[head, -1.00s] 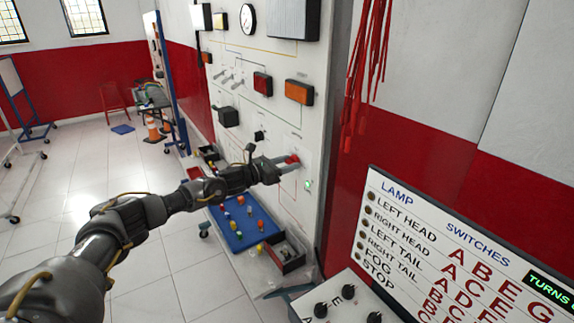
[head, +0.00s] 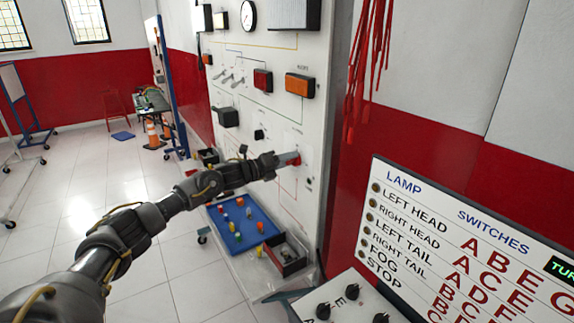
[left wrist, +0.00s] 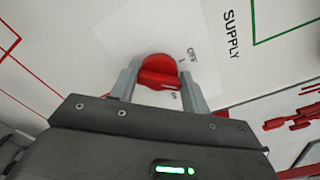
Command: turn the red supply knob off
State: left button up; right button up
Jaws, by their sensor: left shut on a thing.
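The red supply knob (left wrist: 158,68) is on the white panel, in the middle of the left wrist view. "OFF" is printed to its right, and a smaller mark below it is partly hidden. Its raised grip lies roughly crosswise in that view; I cannot tell exactly which mark it points to. My left gripper (left wrist: 160,82) is shut on the knob, with one grey finger on each side. In the head view the knob (head: 294,160) is a small red patch at the gripper's tip (head: 285,161). My right gripper is not in view.
The upright panel (head: 290,115) carries a red lamp (head: 263,79), an orange lamp (head: 300,85) and a gauge. A blue tray (head: 247,238) with small coloured parts lies below my arm. A lamp-switch sign (head: 450,235) stands at the right, beside a box with black knobs (head: 352,291).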

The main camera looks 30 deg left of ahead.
pick_arm(q)
jog(key=shift+n+b, duration=0.35)
jog(key=shift+n, duration=3.55)
jog(key=shift+f+n, duration=0.1)
jog(key=shift+n, duration=0.2)
jog(key=o, duration=1)
jog(key=shift+w, duration=0.1)
jog(key=shift+f, duration=0.1)
